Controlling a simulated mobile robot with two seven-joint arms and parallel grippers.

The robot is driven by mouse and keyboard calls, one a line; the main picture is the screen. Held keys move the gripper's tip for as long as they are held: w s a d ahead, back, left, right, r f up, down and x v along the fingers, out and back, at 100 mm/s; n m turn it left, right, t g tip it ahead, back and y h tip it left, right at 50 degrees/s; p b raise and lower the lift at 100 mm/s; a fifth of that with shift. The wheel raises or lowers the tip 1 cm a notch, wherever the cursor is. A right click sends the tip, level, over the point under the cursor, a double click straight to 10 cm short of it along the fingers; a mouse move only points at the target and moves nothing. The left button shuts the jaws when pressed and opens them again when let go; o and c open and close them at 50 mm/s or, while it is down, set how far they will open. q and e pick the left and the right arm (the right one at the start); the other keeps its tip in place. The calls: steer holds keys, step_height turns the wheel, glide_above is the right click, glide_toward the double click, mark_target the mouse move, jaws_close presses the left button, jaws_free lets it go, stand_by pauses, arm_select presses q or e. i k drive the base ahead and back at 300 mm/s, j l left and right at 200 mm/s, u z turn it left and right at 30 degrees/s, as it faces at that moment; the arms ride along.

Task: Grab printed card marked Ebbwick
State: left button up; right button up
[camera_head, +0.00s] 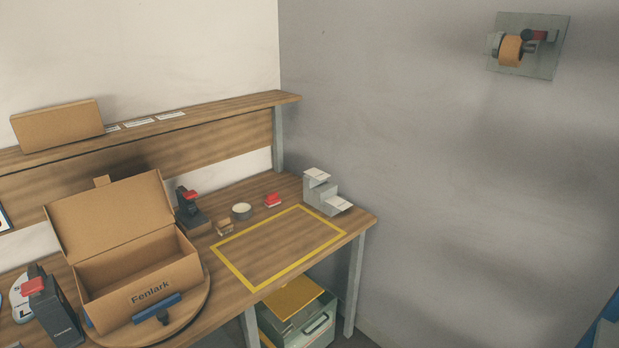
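No card that I can read as Ebbwick shows. A grey stepped holder (325,193) stands at the back right corner of the wooden table, with a white card on its upper step (317,174) and another white piece on its lower step (338,204). Any print on them is too small to read. Several white labels or cards (140,123) lie along the raised shelf, also unreadable. Neither of my grippers is in view.
An open cardboard box (150,292) marked Fenlark sits on a round wooden turntable (203,305). A yellow-outlined area (232,268) on the table is empty. Red-topped dark devices (52,310) stand at left and behind. A closed box (57,126) sits on the shelf.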

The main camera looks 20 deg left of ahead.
mark_target(340, 204)
steer(key=i+u, duration=0.2)
steer(key=i, duration=0.35)
steer(key=i+l+u, duration=0.25)
steer(key=i, duration=0.25)
steer(key=i+j, duration=0.05)
